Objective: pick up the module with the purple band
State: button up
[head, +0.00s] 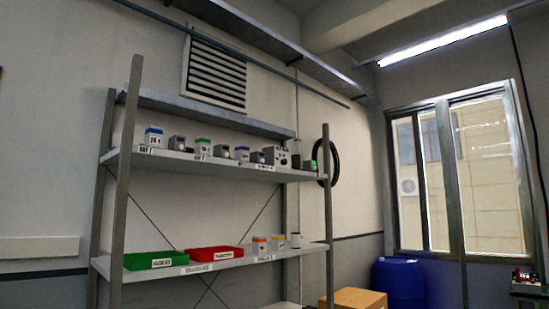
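The module with the purple band (242,153) is a small pale box standing on the upper loaded shelf (215,164) of a grey metal rack. It stands right of the module with the green band (203,146) and left of a dark grey device (257,157). A module with a blue band (154,137) stands at the left end of that shelf. My gripper is not in view, so its state does not show.
The lower shelf holds a green tray (150,260), a red tray (214,253), small orange- and yellow-topped modules (259,246) and a white cylinder (296,240). Rack posts (126,190) flank the shelves. A blue barrel (398,284) and cardboard box (358,298) stand right.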

aim_at(242, 151)
jog(key=z, duration=0.75)
jog(key=i, duration=1.4)
jog(key=u, duration=0.3)
